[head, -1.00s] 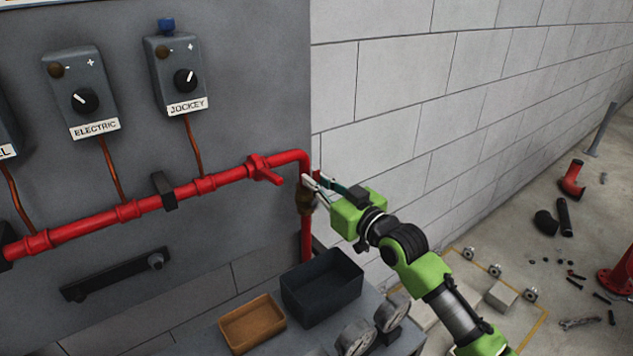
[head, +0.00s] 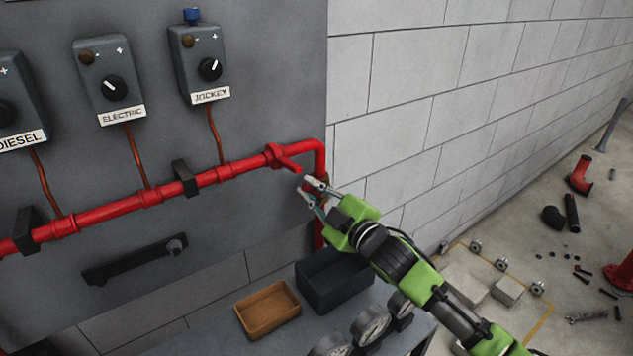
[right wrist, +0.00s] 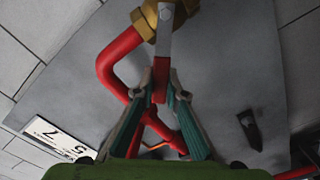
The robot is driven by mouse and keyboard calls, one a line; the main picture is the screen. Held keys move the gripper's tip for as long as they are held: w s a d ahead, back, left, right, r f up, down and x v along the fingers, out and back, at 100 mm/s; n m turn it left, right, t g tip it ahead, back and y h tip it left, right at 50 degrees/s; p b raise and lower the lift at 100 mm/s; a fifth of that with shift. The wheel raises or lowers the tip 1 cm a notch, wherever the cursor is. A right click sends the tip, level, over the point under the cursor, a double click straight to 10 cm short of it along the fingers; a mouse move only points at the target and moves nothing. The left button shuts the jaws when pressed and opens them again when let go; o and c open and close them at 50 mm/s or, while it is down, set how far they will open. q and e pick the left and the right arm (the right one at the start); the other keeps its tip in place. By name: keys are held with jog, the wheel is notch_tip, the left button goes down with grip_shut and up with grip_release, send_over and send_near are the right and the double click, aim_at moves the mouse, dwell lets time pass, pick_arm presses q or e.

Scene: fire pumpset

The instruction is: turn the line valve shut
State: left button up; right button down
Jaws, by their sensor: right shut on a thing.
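The line valve is a brass body (right wrist: 165,18) on the red pipe, with a flat metal lever (right wrist: 164,45) ending in a red grip (right wrist: 160,78). My right gripper (right wrist: 160,90) is shut on the red grip, one finger on each side of it. In the head view the right gripper (head: 310,191) is at the downward leg of the pipe, just below the bend, and mostly hides the valve. My left gripper is out of view.
The red pipe (head: 110,208) runs along the grey panel, with a red stub (head: 284,159) near its bend. Control boxes hang above it. Below are a black bin (head: 333,291), a brown tray (head: 266,314) and round gauges (head: 371,325). Loose parts lie on the floor at right.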

jog(key=shift+s+a+f+n+b, duration=0.15)
jog(key=shift+a+f+n, duration=0.1)
jog(key=shift+f+n, duration=0.85)
jog(key=shift+s+a+f+n+b, duration=0.2)
jog(key=shift+f+n, duration=0.4)
jog(key=shift+n, duration=0.9)
jog(key=shift+s+a+f+n+b, duration=0.15)
jog(key=shift+a+f+n, duration=0.1)
jog(key=shift+f+n, duration=0.85)
jog(key=shift+r+n, duration=0.2)
jog(key=shift+n, duration=0.1)
jog(key=c, duration=2)
grip_release()
jog(key=v, duration=1.2)
